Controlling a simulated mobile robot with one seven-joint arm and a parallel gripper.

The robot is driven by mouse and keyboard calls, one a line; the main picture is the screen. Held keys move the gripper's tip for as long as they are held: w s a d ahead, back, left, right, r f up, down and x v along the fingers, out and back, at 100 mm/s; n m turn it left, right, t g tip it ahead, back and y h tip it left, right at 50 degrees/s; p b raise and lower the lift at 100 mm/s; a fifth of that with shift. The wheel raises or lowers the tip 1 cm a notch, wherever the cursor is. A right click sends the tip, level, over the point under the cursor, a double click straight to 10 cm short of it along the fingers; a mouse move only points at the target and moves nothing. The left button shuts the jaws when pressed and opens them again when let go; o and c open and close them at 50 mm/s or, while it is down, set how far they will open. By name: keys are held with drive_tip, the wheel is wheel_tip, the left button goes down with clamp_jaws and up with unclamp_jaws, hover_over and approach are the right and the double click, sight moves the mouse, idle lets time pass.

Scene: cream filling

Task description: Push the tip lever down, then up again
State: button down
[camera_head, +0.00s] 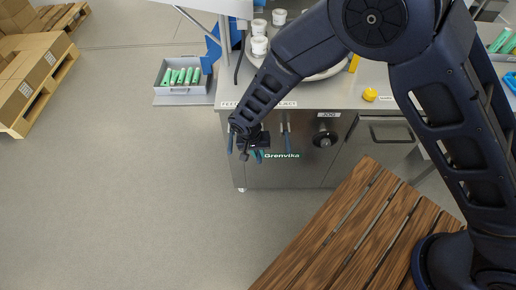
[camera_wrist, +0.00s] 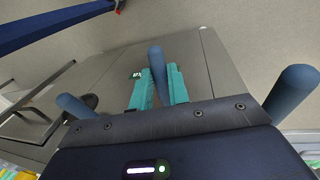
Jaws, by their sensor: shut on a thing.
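The machine's grey front carries several blue-handled levers. In the head view, the left lever (camera_head: 230,140) is below a label that seems to read "FEED", and the right lever (camera_head: 286,138) is below another label. My gripper (camera_head: 259,154) is between them, and my arm hides the middle lever and its label there. In the wrist view, the middle lever (camera_wrist: 156,62), by its place the tip lever, stands between the two teal fingers of my gripper (camera_wrist: 161,88). The fingers are shut on it. The outer blue handles (camera_wrist: 291,93) (camera_wrist: 76,106) are clear of the fingers.
A black knob (camera_head: 325,139) marked "JOG" is right of the levers. A yellow button (camera_head: 370,94) and white cups (camera_head: 260,45) are on the steel top. A wooden slatted platform (camera_head: 345,235) is in front.

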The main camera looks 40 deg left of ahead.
drive_tip(key=shift+s+f+t+y, duration=0.25)
drive_tip(key=shift+f+t+y, duration=0.65)
drive_tip(key=shift+f, duration=0.25)
drive_tip(key=shift+w+a+f+t+y, duration=0.1)
drive_tip(key=shift+w+f+t+y, duration=0.05)
drive_tip(key=shift+f+t+y, duration=0.5)
drive_tip(key=shift+w+a+f+t+y, duration=0.1)
drive_tip(key=shift+f+t+y, duration=0.3)
drive_tip(key=shift+f, duration=0.35)
drive_tip(key=shift+f+m, duration=0.1)
drive_tip(key=shift+m, duration=0.2)
drive_tip(key=c, duration=1.3)
unclamp_jaws()
drive_tip(key=shift+c, duration=0.2)
drive_tip(key=shift+w, duration=0.1)
drive_tip(key=v, duration=1.1)
drive_tip(key=shift+f, duration=0.1)
drive_tip(key=shift+c, duration=0.2)
